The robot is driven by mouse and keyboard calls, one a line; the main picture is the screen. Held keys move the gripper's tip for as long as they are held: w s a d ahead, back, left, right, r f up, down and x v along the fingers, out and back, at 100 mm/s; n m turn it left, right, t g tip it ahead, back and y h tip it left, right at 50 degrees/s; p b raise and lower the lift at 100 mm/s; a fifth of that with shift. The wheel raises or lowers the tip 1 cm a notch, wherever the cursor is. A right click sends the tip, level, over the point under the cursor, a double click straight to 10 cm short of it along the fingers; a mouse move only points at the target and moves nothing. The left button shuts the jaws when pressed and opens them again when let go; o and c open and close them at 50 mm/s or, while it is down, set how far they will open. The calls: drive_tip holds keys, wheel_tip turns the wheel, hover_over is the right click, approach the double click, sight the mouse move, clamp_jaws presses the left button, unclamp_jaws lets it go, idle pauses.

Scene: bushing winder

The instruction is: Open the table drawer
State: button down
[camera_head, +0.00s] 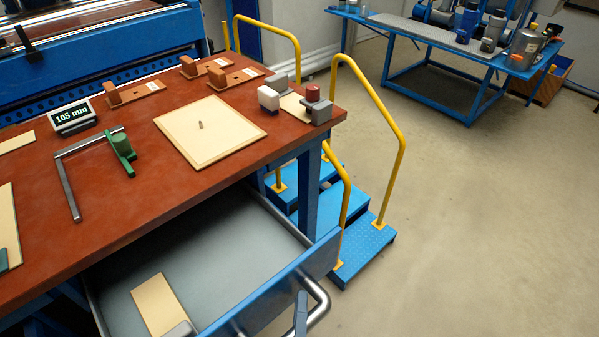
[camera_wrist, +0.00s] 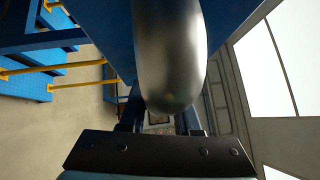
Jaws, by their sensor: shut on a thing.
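The table drawer (camera_head: 288,272) is blue with a grey floor and stands pulled out from under the red-brown table (camera_head: 160,185). Its curved metal handle (camera_head: 321,293) is on the drawer front at the bottom of the head view. In the wrist view the handle (camera_wrist: 168,50) fills the upper middle, close to the camera. My gripper (camera_wrist: 160,122) is shut on the handle, with a finger on either side of it. In the head view only a small part of my gripper (camera_head: 301,313) shows at the handle.
A beige board (camera_head: 160,306) and a partly cut-off grey object (camera_head: 181,329) lie in the drawer. Blue steps (camera_head: 365,250) with yellow rails (camera_head: 398,110) stand beside the table. The floor to the right (camera_head: 480,220) is clear. A blue workbench (camera_head: 430,40) stands at the back.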

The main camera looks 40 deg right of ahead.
drive_tip(key=c, duration=0.6)
unclamp_jaws()
drive_tip(key=b+v, duration=0.1)
drive_tip(key=v, duration=1.2)
